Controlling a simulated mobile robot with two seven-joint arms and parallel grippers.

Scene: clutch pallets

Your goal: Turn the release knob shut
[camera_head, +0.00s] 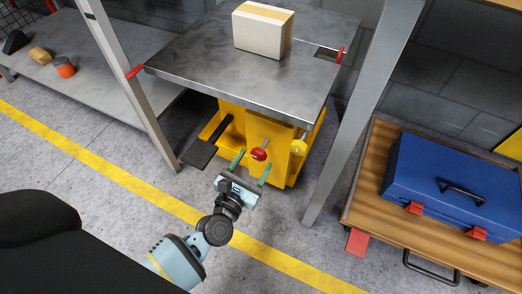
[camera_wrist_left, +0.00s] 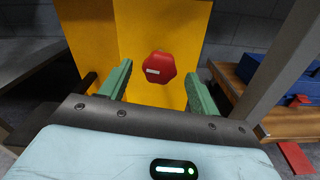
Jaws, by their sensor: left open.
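A red knob (camera_head: 260,154) with several flat sides sticks out from the front of a yellow lift housing (camera_head: 235,120). In the left wrist view the red knob (camera_wrist_left: 160,66) carries a small white mark on its left side. A yellow knob (camera_head: 299,147) sits to its right in the head view. The pictures do not tell which of the two is the release knob. My left gripper (camera_head: 251,168) is open in front of the red knob. In the wrist view its green fingers stand on either side of the red knob, apart from it. My right gripper is not in view.
A metal table top (camera_head: 220,65) above the housing bears a cardboard box (camera_head: 262,32). Grey posts stand left and right (camera_head: 365,105). A blue toolbox (camera_head: 450,185) rests on a wooden-topped cart (camera_head: 375,200) at right. A dark pedal (camera_head: 199,152) lies left of the housing.

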